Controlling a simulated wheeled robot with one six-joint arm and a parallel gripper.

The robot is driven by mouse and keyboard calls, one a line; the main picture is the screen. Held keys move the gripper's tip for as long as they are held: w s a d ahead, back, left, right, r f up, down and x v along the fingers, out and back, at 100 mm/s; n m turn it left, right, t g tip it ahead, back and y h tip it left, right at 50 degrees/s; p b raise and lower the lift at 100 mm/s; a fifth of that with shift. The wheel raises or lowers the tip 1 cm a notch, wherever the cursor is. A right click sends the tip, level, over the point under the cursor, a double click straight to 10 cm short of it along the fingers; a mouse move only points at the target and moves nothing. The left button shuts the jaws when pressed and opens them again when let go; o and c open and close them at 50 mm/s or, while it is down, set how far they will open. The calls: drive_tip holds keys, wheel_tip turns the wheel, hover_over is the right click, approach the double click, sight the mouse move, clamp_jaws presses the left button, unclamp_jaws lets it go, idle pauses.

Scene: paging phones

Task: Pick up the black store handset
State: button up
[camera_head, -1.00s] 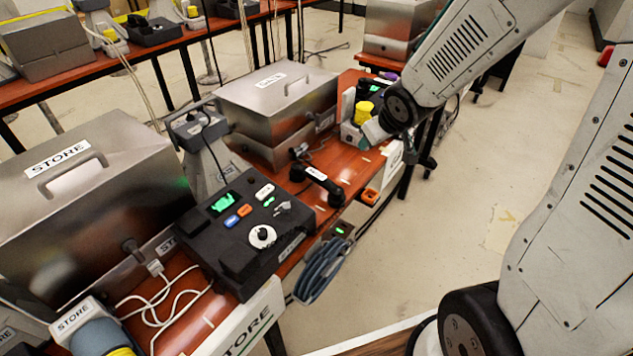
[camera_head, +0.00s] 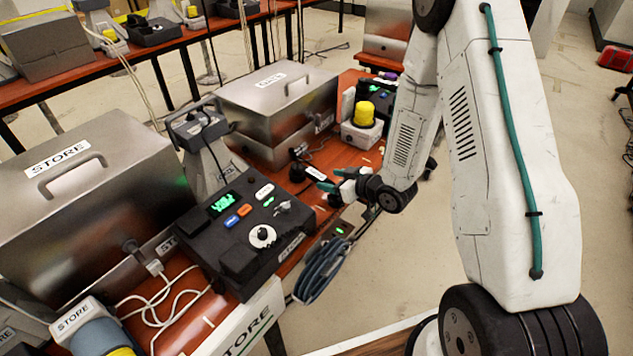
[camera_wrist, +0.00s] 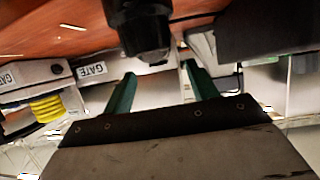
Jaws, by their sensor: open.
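The black handset (camera_head: 315,173), with a small white label too small to read, lies on the red-brown table just beyond the black store phone base (camera_head: 240,235). My gripper (camera_head: 333,179) is at the handset's near end and partly hides it, with its teal fingers apart. In the wrist view, a black rounded end, seemingly the handset's (camera_wrist: 140,30), hangs into view just ahead of my open fingers (camera_wrist: 160,73), roughly between them. I cannot tell whether the fingers touch it.
A metal STORE box (camera_head: 85,215) stands left of the phone base. Another metal box (camera_head: 275,105) stands behind the handset. A yellow-capped white unit (camera_head: 364,125) stands close beyond my gripper. A coiled grey cable (camera_head: 322,270) hangs at the table's front edge.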

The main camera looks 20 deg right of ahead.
sight(325, 179)
drive_tip(key=x, duration=0.5)
drive_tip(key=shift+d+f, duration=0.1)
drive_tip(key=shift+f, duration=0.3)
drive_tip(key=c, duration=1.2)
drive_tip(key=shift+r, duration=0.1)
